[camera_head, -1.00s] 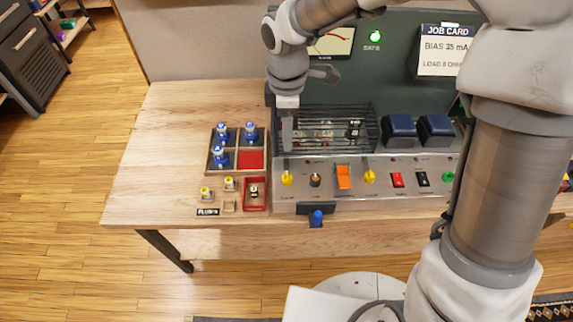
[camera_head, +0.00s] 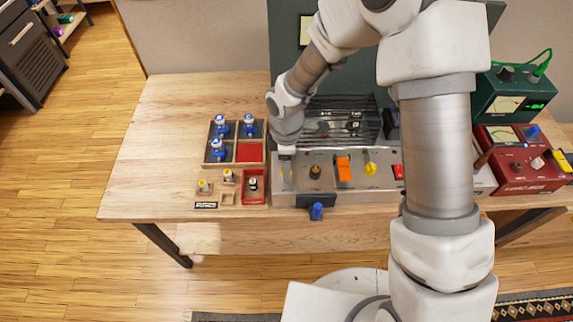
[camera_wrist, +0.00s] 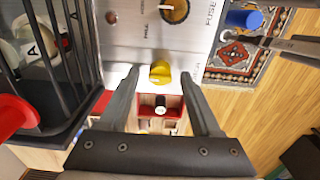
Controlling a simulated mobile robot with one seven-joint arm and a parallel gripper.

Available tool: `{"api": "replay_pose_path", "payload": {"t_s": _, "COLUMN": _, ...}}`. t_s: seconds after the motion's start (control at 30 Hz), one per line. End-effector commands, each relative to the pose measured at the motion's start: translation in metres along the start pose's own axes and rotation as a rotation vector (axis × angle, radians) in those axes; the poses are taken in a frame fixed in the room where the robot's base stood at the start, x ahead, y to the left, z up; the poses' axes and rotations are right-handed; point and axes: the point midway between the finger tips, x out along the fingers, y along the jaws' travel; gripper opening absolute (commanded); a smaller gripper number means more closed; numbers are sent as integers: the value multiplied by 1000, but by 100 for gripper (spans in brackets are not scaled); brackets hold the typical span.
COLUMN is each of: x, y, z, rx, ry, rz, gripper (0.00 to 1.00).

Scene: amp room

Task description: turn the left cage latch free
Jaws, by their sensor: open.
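The left cage latch is a small yellow knob (camera_wrist: 160,72) on the silver front panel (camera_head: 328,185). My gripper (camera_wrist: 160,78) is open, with one finger on each side of the latch in the wrist view. A gap shows between each finger and the knob. In the head view my gripper (camera_head: 286,168) is down at the panel's left end and hides most of the left latch. The black barred cage (camera_head: 345,108) stands behind the panel, partly hidden by my arm. The right yellow latch (camera_head: 370,168) is upright on the panel.
An orange switch (camera_head: 344,168) and a dark knob (camera_head: 315,172) sit right of my gripper. A wooden tray with blue-topped parts (camera_head: 248,127) and a red tray (camera_head: 254,197) stand left.

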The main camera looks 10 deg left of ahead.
Motion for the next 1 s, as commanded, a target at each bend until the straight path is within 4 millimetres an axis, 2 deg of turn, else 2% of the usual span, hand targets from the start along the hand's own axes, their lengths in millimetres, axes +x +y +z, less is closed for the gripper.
{"api": "replay_pose_path", "payload": {"t_s": 0.3, "x": 2, "y": 0, "z": 0, "rx": 1, "ry": 0, "rz": 0, "gripper": 63}}
{"api": "replay_pose_path", "payload": {"t_s": 0.6, "x": 2, "y": 0, "z": 0, "rx": 1, "ry": 0, "rz": 0, "gripper": 9}}
{"api": "replay_pose_path", "payload": {"t_s": 0.67, "x": 2, "y": 0, "z": 0, "rx": 1, "ry": 0, "rz": 0, "gripper": 0}}
{"api": "replay_pose_path", "payload": {"t_s": 1.0, "x": 2, "y": 0, "z": 0, "rx": 22, "ry": 0, "rz": 1, "gripper": 0}}
